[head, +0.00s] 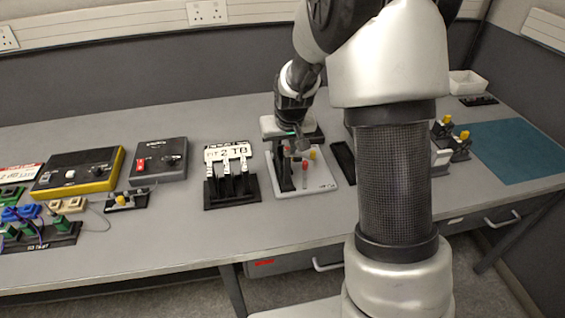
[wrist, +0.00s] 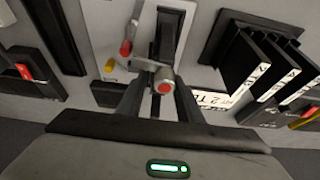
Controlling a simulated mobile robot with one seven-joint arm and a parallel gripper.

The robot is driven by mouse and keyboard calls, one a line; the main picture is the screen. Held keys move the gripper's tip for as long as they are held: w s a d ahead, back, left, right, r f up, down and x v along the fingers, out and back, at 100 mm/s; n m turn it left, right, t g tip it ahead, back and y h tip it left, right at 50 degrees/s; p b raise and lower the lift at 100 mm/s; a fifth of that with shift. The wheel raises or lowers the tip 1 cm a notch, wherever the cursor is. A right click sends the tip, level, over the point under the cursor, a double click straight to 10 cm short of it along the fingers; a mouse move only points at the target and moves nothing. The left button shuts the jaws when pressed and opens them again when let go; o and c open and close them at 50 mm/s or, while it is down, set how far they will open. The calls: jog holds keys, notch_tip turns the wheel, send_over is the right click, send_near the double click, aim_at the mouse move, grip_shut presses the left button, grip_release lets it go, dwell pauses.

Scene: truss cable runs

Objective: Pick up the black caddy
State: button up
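Several black upright slabs with white label strips, which look like caddies (head: 228,186), stand in a black rack under a white "2 TB" sign. They also show at the right of the wrist view (wrist: 250,66). I cannot tell which one is meant. My gripper (head: 298,138) is to the right of them, above a white board (head: 318,180) with a black upright fixture. In the wrist view, my gripper's two dark fingers (wrist: 160,100) are apart. A grey knob with a red end (wrist: 163,87) shows between them; contact is unclear.
Left of the rack stand a black control box (head: 160,160) and a yellow-edged box (head: 80,172). A narrow black tray (head: 343,160) is right of the white board. A teal mat (head: 515,150) lies at the far right. The table front before the rack is clear.

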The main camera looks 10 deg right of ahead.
aim_at(282, 155)
jog(key=x, duration=0.3)
jog(key=shift+w+f, duration=0.1)
jog(key=shift+f, duration=0.2)
jog(key=shift+c, duration=0.2)
jog(key=c, duration=0.7)
jog(key=shift+r, duration=0.1)
jog(key=shift+c, duration=0.2)
